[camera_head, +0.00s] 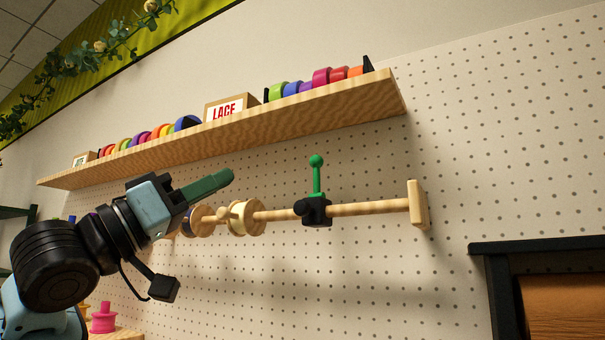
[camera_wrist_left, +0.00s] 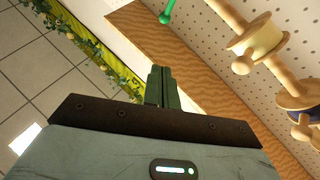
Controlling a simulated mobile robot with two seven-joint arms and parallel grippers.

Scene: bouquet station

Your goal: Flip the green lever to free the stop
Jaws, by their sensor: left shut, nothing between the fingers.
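The green lever (camera_head: 316,174) has a round knob and stands upright on a black stop (camera_head: 314,209). The stop is clamped around a horizontal wooden rod (camera_head: 368,209) on the pegboard wall. My left gripper (camera_head: 228,176) is shut and empty, with green fingers pointing right, apart from the lever and to its left. In the left wrist view the shut fingers (camera_wrist_left: 162,80) show at the middle, and the lever's green knob (camera_wrist_left: 165,18) is at the top edge. My right gripper is not in view.
Wooden spools (camera_head: 241,218) sit on the rod left of the stop. A square wooden end plate (camera_head: 417,205) closes its right end. A wooden shelf (camera_head: 290,115) with ribbon rolls and a LACE box (camera_head: 228,108) runs above. A black-framed piece (camera_head: 540,246) stands at lower right.

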